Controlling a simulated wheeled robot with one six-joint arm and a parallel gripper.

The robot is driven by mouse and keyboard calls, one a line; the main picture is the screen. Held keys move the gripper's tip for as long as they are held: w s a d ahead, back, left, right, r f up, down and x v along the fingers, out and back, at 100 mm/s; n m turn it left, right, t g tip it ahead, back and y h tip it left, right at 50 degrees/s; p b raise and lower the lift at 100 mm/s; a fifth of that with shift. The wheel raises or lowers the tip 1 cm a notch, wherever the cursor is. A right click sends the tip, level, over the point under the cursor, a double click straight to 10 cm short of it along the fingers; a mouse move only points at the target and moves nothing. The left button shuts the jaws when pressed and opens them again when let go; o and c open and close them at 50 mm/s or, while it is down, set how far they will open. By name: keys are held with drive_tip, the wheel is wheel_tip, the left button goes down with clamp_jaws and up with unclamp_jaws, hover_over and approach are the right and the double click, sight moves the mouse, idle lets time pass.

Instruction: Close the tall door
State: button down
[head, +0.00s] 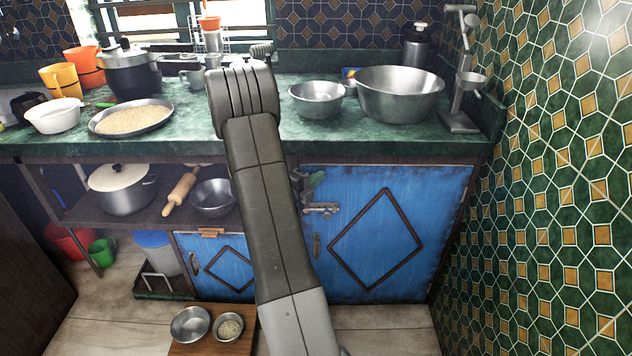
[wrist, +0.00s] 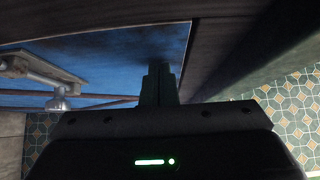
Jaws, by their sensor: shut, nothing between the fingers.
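The tall door (head: 372,275) is the larger blue cabinet door with a dark diamond frame, under the counter at the right. It looks flush or nearly flush with the cabinet front; my arm hides its left edge, so I cannot tell whether a gap is left. Its dark pull handle (head: 317,245) stands beside my arm. My gripper (head: 318,179) is at the upper left of this door. In the wrist view, my gripper (wrist: 158,82) is shut and empty, its fingertips against or very close to the blue panel (wrist: 100,55), near a dark wooden edge (wrist: 212,45).
A grey metal fitting (head: 320,208) sticks out just below my gripper. A smaller blue door (head: 212,250) is at the left. The counter (head: 330,143) holds bowls and pots above. A low wooden board (head: 205,348) with two bowls lies on the floor. The tiled wall (head: 560,200) bounds the right.

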drive_tip(key=shift+w+a+r, duration=0.15)
drive_tip(key=shift+w+r, duration=0.25)
drive_tip(key=shift+w, duration=0.1)
drive_tip(key=v, duration=1.4)
drive_tip(key=shift+s+d+f, duration=0.25)
drive_tip(key=shift+s+f, duration=0.1)
drive_tip(key=shift+s, duration=0.05)
drive_tip(key=x, duration=1.2)
drive_tip(key=shift+w, duration=0.45)
drive_tip(key=shift+a, duration=0.1)
